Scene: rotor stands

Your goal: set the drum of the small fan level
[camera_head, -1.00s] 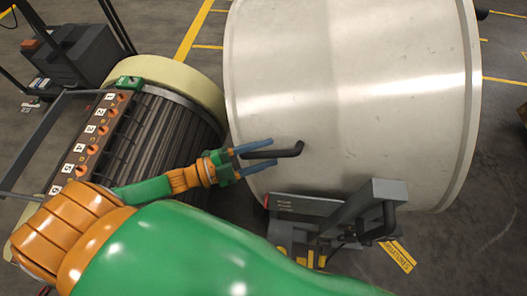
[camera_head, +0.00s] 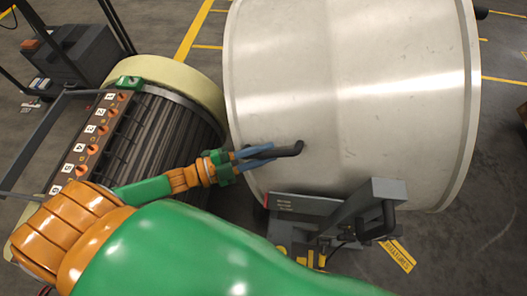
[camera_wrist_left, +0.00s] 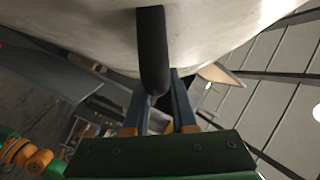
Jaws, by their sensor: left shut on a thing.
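The small fan's drum (camera_head: 350,90) is a large pale metal cylinder filling the upper right of the head view. A dark bent handle (camera_head: 288,150) sticks out from its lower left side. My left gripper (camera_head: 262,153) is shut on this handle, its blue fingers lying along both sides. In the left wrist view the black handle (camera_wrist_left: 152,55) runs down from the pale drum surface (camera_wrist_left: 75,25) between the two fingers (camera_wrist_left: 160,105). I cannot tell from these views how level the drum is. My right gripper is not in view.
A grey stand (camera_head: 345,215) with a dark handle sits against the drum's lower front. A ribbed rotor (camera_head: 160,140) with a numbered panel (camera_head: 95,130) stands at the left, close beside my left arm.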

